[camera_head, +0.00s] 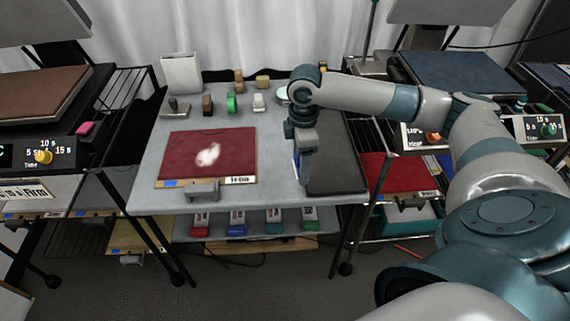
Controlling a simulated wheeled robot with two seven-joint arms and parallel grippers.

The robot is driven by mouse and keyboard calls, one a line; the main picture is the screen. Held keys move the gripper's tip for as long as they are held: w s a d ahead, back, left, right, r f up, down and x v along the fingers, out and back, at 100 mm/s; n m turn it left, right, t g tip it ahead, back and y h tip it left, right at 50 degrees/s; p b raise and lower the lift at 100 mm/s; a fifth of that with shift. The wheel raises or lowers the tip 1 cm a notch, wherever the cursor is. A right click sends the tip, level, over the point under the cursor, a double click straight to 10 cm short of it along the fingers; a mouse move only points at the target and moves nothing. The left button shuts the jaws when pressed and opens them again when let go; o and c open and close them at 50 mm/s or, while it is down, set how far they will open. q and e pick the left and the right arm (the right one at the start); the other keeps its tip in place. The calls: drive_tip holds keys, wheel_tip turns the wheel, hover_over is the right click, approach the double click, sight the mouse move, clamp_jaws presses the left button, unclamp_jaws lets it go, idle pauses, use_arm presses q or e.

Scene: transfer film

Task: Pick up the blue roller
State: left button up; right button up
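My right gripper (306,180) points down at the right part of the grey table (225,200), at the left edge of a dark flat panel (338,165). A thin blue and white sliver (296,160) shows just left of its fingers; I cannot tell whether it is the blue roller. The fingers are seen nearly edge-on, so their opening and anything between them are hidden. No whole blue roller is clearly seen on the tabletop. My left gripper is out of view.
A red sheet (180,148) with a white splotch lies on the table's left. A green item (231,104), a brown item (207,105) and a white item (258,102) stand behind it. Coloured items, including a blue one (237,229), stand on the lower shelf. Machines flank the table.

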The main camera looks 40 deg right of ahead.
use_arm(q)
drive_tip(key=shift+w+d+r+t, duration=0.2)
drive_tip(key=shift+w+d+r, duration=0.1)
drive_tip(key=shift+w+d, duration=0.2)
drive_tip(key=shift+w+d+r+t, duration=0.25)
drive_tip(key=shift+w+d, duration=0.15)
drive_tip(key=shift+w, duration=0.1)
use_arm(e)
drive_tip(key=s+r, duration=0.1)
drive_tip(key=s+d, duration=0.1)
drive_tip(key=s+r, duration=0.1)
drive_tip(key=s, duration=0.1)
drive_tip(key=shift+d+r, duration=0.3)
drive_tip(key=shift+d, duration=0.1)
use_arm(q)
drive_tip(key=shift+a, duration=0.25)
use_arm(e)
drive_tip(key=o, duration=0.5)
drive_tip(key=c, duration=0.3)
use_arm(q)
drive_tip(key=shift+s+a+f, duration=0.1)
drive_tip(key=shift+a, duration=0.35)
use_arm(e)
drive_tip(key=shift+a, duration=0.1)
drive_tip(key=shift+c, duration=0.2)
